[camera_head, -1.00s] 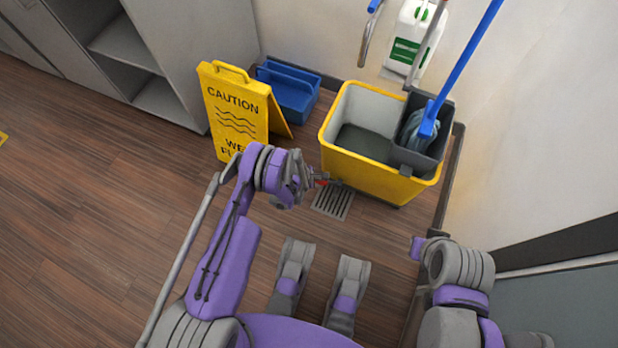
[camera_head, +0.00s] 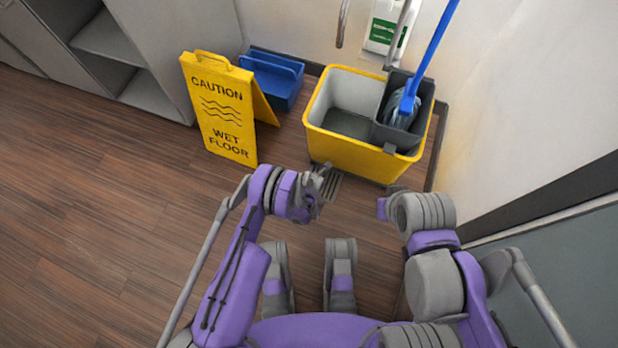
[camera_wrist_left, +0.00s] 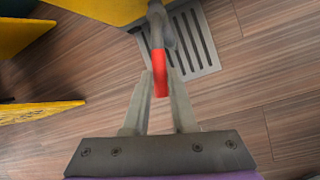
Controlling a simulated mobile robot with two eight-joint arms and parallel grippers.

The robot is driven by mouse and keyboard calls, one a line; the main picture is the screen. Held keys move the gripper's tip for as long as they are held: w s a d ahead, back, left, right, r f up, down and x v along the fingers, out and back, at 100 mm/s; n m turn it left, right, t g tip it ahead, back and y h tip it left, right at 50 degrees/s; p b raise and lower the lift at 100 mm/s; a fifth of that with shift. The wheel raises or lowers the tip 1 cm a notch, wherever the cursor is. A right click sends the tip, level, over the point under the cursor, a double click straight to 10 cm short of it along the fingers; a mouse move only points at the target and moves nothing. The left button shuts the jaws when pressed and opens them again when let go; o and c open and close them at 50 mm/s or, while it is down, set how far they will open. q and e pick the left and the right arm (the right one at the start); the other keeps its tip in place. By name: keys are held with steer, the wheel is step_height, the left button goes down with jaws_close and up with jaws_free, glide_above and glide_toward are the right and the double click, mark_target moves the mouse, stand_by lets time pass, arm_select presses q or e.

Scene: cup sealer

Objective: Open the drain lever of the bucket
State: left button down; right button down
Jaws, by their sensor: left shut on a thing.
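The yellow bucket (camera_head: 358,152) stands upright on the floor with a grey wringer (camera_head: 398,137) at its right end. Its drain lever has a grey stem and a red tip (camera_wrist_left: 160,76), seen clearly in the left wrist view. My left gripper (camera_wrist_left: 161,84) is shut on the red tip, one finger on each side. In the head view my left gripper (camera_head: 325,177) is low at the bucket's front left, and the lever is hidden there. My right arm is bent at the right; its fingers do not show.
A floor drain grate (camera_wrist_left: 196,42) lies beside the lever. A yellow caution sign (camera_head: 220,110) stands left of the bucket, with a blue bin (camera_head: 272,85) behind it. A blue mop handle (camera_head: 432,55) rises from the wringer. Walls close in behind and right; open floor lies left.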

arm_select(q)
steer(key=shift+s+d+n+y, duration=0.25)
steer(key=shift+d+n+y, duration=0.1)
steer(key=shift+n, duration=0.15)
steer(key=c, duration=1)
jaws_free()
steer(key=shift+r, duration=0.1)
steer(key=p+v, duration=0.8)
steer(key=v, duration=0.2)
steer(key=shift+s+r+p, duration=0.25)
steer(key=shift+p, duration=0.1)
steer(key=shift+a, duration=0.1)
